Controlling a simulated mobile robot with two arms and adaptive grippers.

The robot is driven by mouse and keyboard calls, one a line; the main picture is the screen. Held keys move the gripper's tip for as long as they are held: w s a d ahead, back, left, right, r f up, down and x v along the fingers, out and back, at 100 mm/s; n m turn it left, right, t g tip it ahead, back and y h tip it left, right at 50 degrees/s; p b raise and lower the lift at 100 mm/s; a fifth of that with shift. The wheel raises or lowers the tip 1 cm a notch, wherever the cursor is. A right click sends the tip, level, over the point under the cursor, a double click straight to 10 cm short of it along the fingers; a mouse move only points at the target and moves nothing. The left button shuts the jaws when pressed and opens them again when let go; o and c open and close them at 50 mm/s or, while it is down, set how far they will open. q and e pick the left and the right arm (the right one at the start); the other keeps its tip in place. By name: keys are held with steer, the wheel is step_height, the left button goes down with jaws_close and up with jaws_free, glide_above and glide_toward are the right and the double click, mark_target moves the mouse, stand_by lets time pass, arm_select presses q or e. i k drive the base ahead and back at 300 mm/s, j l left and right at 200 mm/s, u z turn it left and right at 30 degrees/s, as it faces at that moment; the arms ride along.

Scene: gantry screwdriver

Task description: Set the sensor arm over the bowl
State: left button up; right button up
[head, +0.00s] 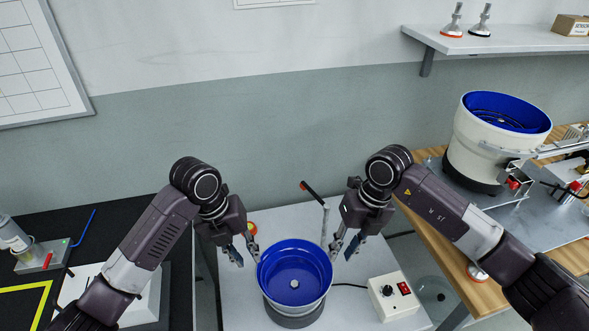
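The blue feeder bowl (294,272) sits on a round grey base on the light table, at the lower middle of the head view. The sensor arm (313,193), a short black bar with a red end, sits atop a thin metal post (324,226) behind the bowl and to its right. It slants toward the upper left in the picture. My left gripper (245,252) is open and empty, just left of the bowl rim. My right gripper (344,248) is open and empty, right of the bowl and beside the post. Neither gripper visibly holds the sensor arm.
A control box (394,296) with a knob and red switch stands right of the bowl. A larger feeder (497,135) stands on the wooden bench at right, below a wall shelf (500,40). A black table (95,225) with a device lies at left.

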mark_target(326, 207)
steer(key=k, duration=1)
